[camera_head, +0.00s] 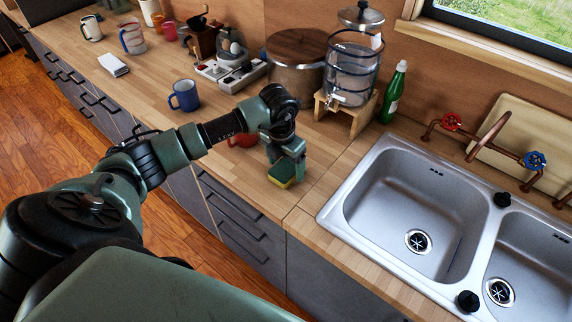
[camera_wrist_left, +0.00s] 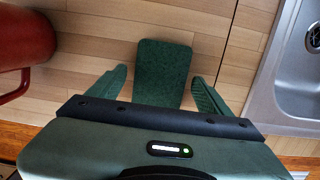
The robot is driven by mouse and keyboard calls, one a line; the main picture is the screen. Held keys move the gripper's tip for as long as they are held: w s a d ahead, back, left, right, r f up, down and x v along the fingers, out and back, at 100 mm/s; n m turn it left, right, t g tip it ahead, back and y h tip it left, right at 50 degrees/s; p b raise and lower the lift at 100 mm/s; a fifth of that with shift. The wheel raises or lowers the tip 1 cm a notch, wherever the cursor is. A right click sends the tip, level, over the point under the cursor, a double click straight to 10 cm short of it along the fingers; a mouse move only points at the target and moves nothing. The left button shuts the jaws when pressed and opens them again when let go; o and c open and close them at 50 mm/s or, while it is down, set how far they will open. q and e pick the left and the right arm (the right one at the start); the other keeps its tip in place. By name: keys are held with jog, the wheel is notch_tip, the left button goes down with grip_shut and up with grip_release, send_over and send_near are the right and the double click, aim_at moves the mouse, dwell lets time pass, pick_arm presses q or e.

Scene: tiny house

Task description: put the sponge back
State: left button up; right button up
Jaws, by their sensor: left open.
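The sponge (camera_head: 282,173), yellow with a dark green top, lies on the wooden counter left of the sink. In the left wrist view its green face (camera_wrist_left: 163,72) shows between the two fingers. My left gripper (camera_head: 286,165) points down at the sponge from above. In the wrist view the left gripper (camera_wrist_left: 160,88) is open, with a finger on either side of the sponge and gaps between. The metal double sink (camera_head: 350,210) is to the right; its edge also shows in the wrist view (camera_wrist_left: 268,85). My right gripper is not in view.
A red mug (camera_head: 243,140) stands close to the left gripper, partly behind my arm. A blue mug (camera_head: 185,95) is further left. A green bottle (camera_head: 392,95), a glass dispenser (camera_head: 352,68) on a wooden stand and a large pot (camera_head: 296,65) stand behind. Bare counter lies between sponge and sink.

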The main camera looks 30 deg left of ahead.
aim_at(283, 171)
pick_arm(q)
notch_tip(283, 171, up, 12)
jog(key=s+b, duration=0.1)
jog(key=b, duration=0.1)
jog(key=shift+s+f+b, duration=0.15)
jog(key=shift+s+b, duration=0.05)
jog(key=shift+b, duration=0.1)
dwell(0.3)
